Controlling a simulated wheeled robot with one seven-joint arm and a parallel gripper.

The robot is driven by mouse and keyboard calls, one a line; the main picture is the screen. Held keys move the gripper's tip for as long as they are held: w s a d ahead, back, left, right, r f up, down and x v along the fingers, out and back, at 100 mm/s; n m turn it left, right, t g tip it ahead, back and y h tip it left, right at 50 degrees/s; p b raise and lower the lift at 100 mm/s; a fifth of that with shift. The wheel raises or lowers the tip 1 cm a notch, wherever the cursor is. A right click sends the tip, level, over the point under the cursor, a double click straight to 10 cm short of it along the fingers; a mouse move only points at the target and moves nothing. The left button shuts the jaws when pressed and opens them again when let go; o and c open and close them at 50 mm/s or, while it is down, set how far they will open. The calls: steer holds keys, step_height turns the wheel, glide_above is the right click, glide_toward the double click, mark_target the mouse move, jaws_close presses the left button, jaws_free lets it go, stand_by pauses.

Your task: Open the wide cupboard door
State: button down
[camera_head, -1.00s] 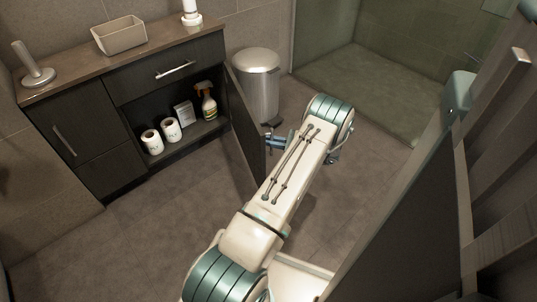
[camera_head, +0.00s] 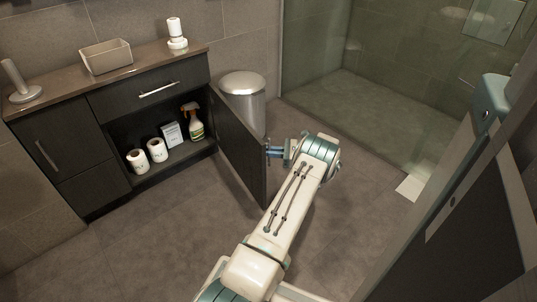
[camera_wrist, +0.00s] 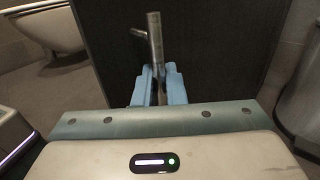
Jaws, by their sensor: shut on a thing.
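The wide cupboard door (camera_head: 238,143) is a dark panel hinged at the right side of the open cupboard bay. It stands swung well out from the cabinet. My gripper (camera_head: 271,151) is at the door's free edge, on its outer face. In the wrist view, the door (camera_wrist: 215,55) fills the middle, with its silver bar handle (camera_wrist: 154,38) upright. My gripper's blue fingers (camera_wrist: 158,88) are shut around the lower part of the handle. In the head view the handle is hidden.
The open bay holds toilet rolls (camera_head: 157,150), a white box (camera_head: 172,134) and a spray bottle (camera_head: 194,122). A metal bin (camera_head: 244,98) stands behind the door. Floor in front of the cabinet is clear. A glass panel (camera_head: 420,90) stands at the right. A toilet (camera_wrist: 45,28) shows in the wrist view.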

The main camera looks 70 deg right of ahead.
steer(key=shift+s+a+f, duration=0.1)
steer(key=shift+s+f, duration=0.1)
steer(key=shift+s, duration=0.05)
steer(key=c, duration=1.6)
jaws_free()
steer(key=shift+c, duration=0.2)
steer(key=shift+r, duration=0.1)
steer(key=shift+w, duration=0.15)
steer(key=v, duration=1.4)
